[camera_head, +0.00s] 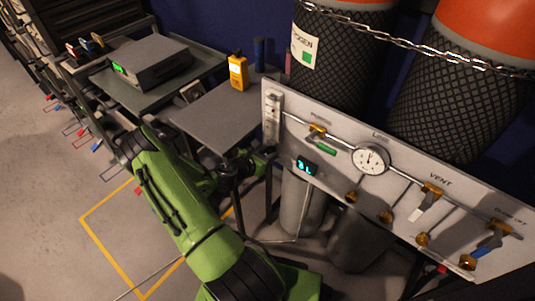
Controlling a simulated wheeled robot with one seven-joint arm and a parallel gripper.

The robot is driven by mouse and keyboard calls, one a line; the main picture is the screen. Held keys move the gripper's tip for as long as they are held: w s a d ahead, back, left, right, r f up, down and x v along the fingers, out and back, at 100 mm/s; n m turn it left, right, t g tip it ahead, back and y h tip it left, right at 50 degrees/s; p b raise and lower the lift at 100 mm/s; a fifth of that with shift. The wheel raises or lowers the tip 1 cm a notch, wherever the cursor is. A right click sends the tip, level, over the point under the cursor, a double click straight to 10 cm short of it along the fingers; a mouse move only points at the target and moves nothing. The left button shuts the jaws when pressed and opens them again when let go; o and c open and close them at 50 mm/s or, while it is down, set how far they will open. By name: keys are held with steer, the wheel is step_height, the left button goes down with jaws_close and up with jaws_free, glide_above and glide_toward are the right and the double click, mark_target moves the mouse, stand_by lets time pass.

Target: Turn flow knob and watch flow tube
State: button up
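The white gas panel (400,195) stands at the right, below two cylinders. The flow tube (272,108) is a narrow upright strip at the panel's left end; its reading is too small to make out. The flow knob cannot be told apart and may be hidden by my gripper. My green arm reaches up from the bottom middle, and my dark gripper (262,158) is at the panel's lower left corner, just below the flow tube. The fingertips are small and dark, so contact and opening cannot be told.
The panel carries a round dial gauge (370,159), a lit cyan display (307,166), a green-handled purge valve (318,131), a vent valve (432,190) and a blue-handled valve (490,240). A chain (400,37) crosses the cylinders. A grey table (215,112) stands behind my arm.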

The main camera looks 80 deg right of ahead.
steer(key=shift+c, duration=1.2)
steer(key=shift+r+n+p, duration=0.25)
steer(key=shift+n+p, duration=0.05)
steer(key=shift+p, duration=0.8)
steer(key=shift+f+g+p, duration=0.25)
steer(key=shift+g+p, duration=0.15)
steer(key=shift+p, duration=0.05)
steer(key=o, duration=1)
